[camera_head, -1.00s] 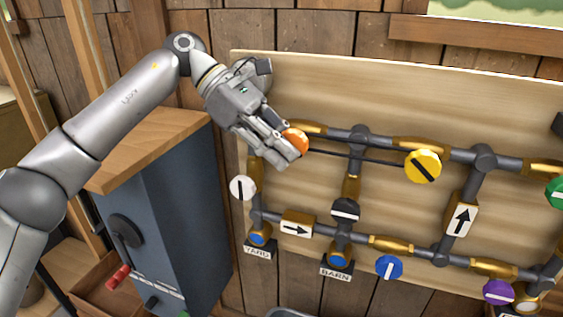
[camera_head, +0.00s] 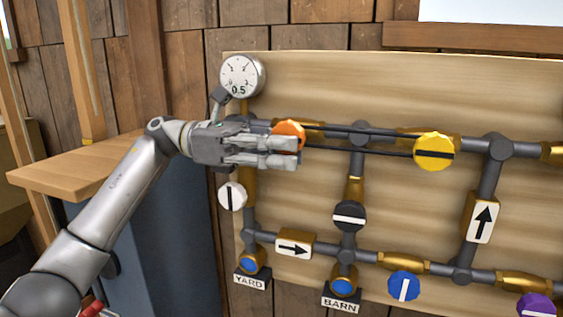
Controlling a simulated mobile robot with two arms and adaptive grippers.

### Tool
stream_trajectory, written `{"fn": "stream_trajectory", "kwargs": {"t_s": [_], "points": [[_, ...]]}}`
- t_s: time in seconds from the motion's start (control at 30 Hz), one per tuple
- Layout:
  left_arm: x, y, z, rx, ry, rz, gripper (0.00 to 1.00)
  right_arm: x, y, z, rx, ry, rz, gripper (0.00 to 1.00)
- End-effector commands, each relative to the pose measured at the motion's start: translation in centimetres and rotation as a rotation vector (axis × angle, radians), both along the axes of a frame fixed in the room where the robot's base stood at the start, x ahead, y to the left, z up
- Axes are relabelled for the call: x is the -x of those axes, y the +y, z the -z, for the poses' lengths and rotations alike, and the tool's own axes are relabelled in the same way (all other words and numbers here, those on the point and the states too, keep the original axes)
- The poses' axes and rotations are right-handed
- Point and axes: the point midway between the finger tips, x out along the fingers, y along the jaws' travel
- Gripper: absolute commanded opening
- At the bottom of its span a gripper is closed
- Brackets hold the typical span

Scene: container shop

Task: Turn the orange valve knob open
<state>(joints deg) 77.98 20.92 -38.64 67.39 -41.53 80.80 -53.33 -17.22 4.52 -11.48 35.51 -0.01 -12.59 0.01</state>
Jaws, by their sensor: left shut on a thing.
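The orange valve knob (camera_head: 289,131) sits on the upper pipe at the left of the wooden board. My left gripper (camera_head: 297,150) lies across the knob from the left, its fingers nearly level, and is shut on it. The fingers hide the knob's lower and middle part, so its mark cannot be seen. A round gauge (camera_head: 242,75) reading 0.5 stands above the gripper. My right gripper is not in view.
Other knobs on the pipes are yellow (camera_head: 434,151), black (camera_head: 350,216), white (camera_head: 232,196), blue (camera_head: 404,286) and purple (camera_head: 537,306). Dark thin rods run from near the orange knob to the yellow one. A wooden-topped blue cabinet (camera_head: 170,245) stands at left.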

Motion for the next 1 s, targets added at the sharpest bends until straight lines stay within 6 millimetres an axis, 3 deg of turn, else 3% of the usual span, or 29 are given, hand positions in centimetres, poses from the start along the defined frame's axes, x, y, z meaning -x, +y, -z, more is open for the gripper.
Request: {"fn": "stream_trajectory", "kwargs": {"t_s": [0.53,0.57,0.7,1.0], "points": [[-0.05,0.06,-0.46,0.03,0.007,-0.004,0.0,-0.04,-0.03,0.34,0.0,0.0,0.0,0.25],[-0.06,0.07,-0.46,0.03,0.007,-0.004,0.2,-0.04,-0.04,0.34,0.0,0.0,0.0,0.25],[-0.03,0.04,-0.33,0.028,0.006,-0.003,0.38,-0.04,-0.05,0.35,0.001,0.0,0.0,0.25],[-0.03,0.05,-0.13,0.023,0.006,-0.001,0.38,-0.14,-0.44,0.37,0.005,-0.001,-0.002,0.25]]}}
